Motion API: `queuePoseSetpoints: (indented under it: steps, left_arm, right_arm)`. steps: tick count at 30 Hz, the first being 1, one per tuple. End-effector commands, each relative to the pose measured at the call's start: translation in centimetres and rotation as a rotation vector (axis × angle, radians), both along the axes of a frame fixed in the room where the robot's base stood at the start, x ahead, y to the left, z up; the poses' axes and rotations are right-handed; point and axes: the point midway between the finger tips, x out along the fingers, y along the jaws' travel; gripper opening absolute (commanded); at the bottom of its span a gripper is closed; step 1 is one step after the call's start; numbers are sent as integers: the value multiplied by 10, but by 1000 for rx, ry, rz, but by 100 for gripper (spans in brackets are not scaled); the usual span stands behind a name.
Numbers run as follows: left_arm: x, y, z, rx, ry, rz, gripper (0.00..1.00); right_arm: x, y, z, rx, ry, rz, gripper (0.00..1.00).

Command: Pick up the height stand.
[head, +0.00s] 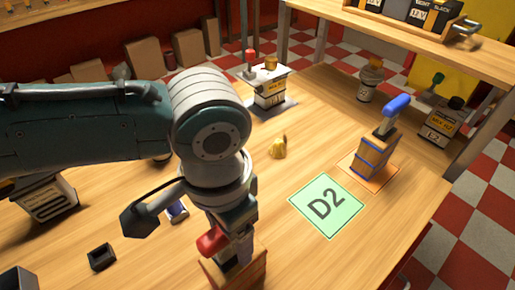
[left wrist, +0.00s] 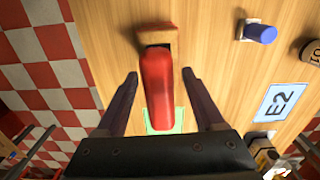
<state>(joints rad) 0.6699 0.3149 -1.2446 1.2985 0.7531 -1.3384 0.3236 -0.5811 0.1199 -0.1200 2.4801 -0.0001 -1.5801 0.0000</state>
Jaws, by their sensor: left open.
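A red-handled piece with a wooden block (head: 248,277) is at the front of the table, partly hidden by my left arm; it may be the height stand, but no label shows. Its red handle (left wrist: 157,92) fills the middle of the left wrist view, with the wooden block at its far end. My left gripper (head: 237,250) is over it, open, with one finger on each side of the handle in the left wrist view (left wrist: 160,75). Contact cannot be told. A similar blue-handled wooden piece (head: 375,152) stands upright on an orange mat. My right gripper is not in view.
A green D2 mat (head: 327,205) lies bare to the right. A raised shelf (head: 415,32) is at the back right.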

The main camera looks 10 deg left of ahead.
Motion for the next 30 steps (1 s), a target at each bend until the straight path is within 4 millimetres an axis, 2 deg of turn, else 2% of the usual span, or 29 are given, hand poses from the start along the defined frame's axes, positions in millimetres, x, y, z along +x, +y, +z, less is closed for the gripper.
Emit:
queuePoseSetpoints:
  steps: [3, 22, 30]
  left_arm:
    - [0, 0, 0, 0, 0, 0, 70]
    - [0, 0, 0, -1, 1, 0, 0]
    - [0, 0, 0, -1, 1, 0, 0]
  right_arm:
    - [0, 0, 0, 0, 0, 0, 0]
    - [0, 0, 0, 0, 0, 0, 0]
    - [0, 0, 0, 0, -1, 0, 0]
